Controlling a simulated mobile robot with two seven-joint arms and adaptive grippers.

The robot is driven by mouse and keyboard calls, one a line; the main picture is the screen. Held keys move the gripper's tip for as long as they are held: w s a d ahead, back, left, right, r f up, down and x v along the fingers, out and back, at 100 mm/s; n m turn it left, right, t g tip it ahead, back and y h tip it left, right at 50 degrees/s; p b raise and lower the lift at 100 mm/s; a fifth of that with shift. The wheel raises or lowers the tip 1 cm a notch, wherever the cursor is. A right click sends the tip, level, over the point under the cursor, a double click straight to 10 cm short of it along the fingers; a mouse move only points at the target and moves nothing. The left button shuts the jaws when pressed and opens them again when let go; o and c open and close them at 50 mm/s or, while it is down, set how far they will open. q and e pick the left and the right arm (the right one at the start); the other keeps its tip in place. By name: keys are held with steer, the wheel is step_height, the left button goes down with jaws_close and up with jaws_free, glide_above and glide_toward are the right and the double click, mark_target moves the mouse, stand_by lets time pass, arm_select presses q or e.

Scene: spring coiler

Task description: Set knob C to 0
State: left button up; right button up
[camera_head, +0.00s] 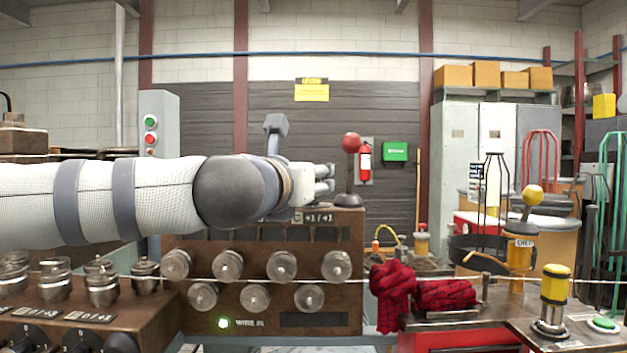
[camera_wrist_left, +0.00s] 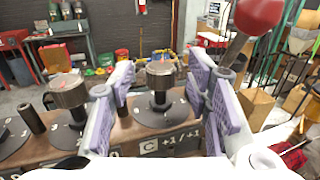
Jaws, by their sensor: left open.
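Knob C, a dark cylinder (camera_wrist_left: 160,76) on a round black dial, shows between my left fingers in the left wrist view. Its plate (camera_wrist_left: 170,143) reads C +1/+1. Dial digits are too small to read surely. My left gripper (camera_wrist_left: 162,88) is open, one finger on each side of the knob in the picture, with gaps. I cannot tell how deep the fingers reach around it. In the head view my left gripper (camera_head: 328,179) is above the brown machine box, and the knob is hidden there by gripper and arm. My right gripper is out of view.
A lever with a red ball (camera_head: 350,143) stands close right of my left gripper. Another dark knob (camera_wrist_left: 68,92) sits left of knob C. Below, straightening rollers (camera_head: 282,266) guide a wire. A red cloth (camera_head: 392,290) lies to the right.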

arm_select(q)
steer(key=shift+x, duration=1.4)
steer(key=shift+s+r, duration=0.1)
steer(key=shift+r, duration=0.05)
jaws_close()
steer(key=shift+s+d+r+n+y+p, duration=0.1)
steer(key=shift+r+n+y+p, duration=0.15)
steer(key=shift+n+y, duration=0.5)
steer(key=shift+n+t+y, duration=0.4)
steer(key=shift+n+y, duration=0.15)
steer(key=shift+y, duration=0.7)
steer(key=shift+f+n+y+p, duration=0.15)
steer(key=shift+n+y+p, duration=0.35)
steer(key=shift+y, duration=0.6)
steer(key=shift+f+n+y, duration=0.1)
steer(key=shift+n+y, duration=1)
steer(key=shift+y, duration=0.3)
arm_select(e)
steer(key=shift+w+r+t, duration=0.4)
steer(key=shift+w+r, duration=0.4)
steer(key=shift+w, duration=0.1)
